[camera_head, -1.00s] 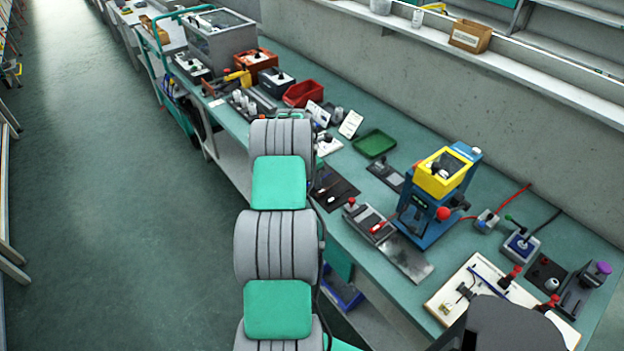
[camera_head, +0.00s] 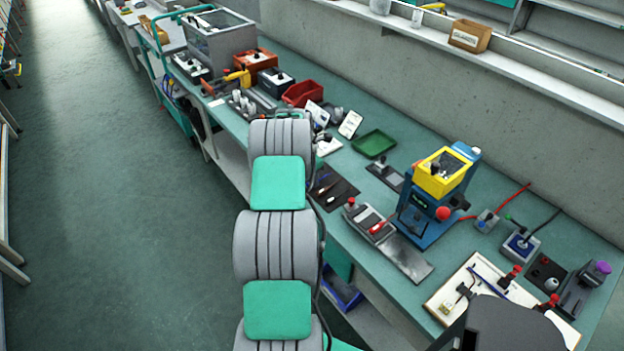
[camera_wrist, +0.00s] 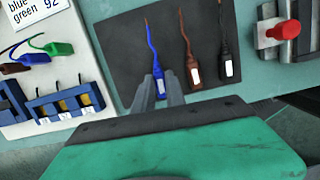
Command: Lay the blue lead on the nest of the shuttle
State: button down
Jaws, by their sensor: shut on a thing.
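The blue lead (camera_wrist: 157,70) lies on the dark mat (camera_wrist: 120,55), its wire pointing away from me. My gripper (camera_wrist: 159,92) is shut on the blue lead's plug end in the wrist view, low at the mat. I cannot tell if the lead is lifted at all. In the head view my arm hides the gripper. The shuttle looks to be the grey slide with a red knob (camera_head: 368,222), beside the blue press; part of it shows in the wrist view (camera_wrist: 288,32). Its nest cannot be made out clearly.
A brown lead (camera_wrist: 189,58) and a black lead (camera_wrist: 225,52) lie right of the blue one on the mat. A white board with plugs and blue terminals (camera_wrist: 62,103) stands at the left. The blue press with yellow top (camera_head: 428,200) stands beyond the slide.

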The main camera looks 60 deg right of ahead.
jog(key=shift+r+p, duration=1.75)
jog(key=shift+r, duration=1.3)
